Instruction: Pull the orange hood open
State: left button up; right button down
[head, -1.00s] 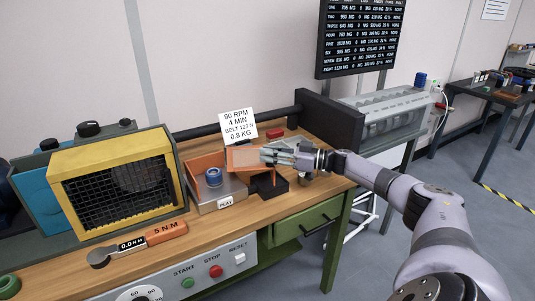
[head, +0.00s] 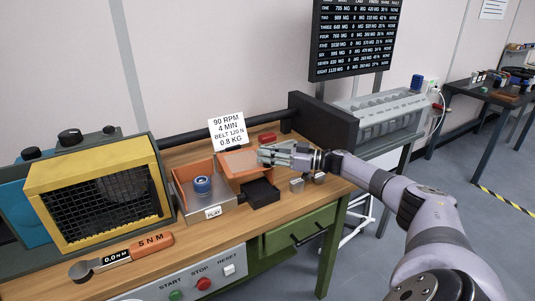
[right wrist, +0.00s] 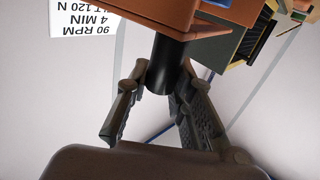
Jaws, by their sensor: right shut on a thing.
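The orange hood (head: 240,164) is at the right end of the grey station with the PLAY label, on the wooden bench. It sits tilted, with its broad face showing. An open orange-walled bay (head: 191,173) beside it holds a blue-and-white round part (head: 203,186). My right gripper (head: 270,155) reaches in from the right and meets the hood's right side. In the right wrist view, its fingers (right wrist: 160,100) are around a black cylindrical handle (right wrist: 166,65) under the orange hood (right wrist: 150,12). My left gripper is not in view.
A black block (head: 262,194) and small metal pieces (head: 297,184) lie below my right gripper. A white sign (head: 227,132) stands behind the hood. A yellow mesh guard (head: 100,190) stands left, with a torque tool (head: 120,256) in front. A black upright panel (head: 325,122) is behind my arm.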

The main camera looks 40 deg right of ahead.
jog(key=c, duration=1.4)
grip_release()
jog(key=shift+o, duration=0.2)
jog(key=v, duration=1.2)
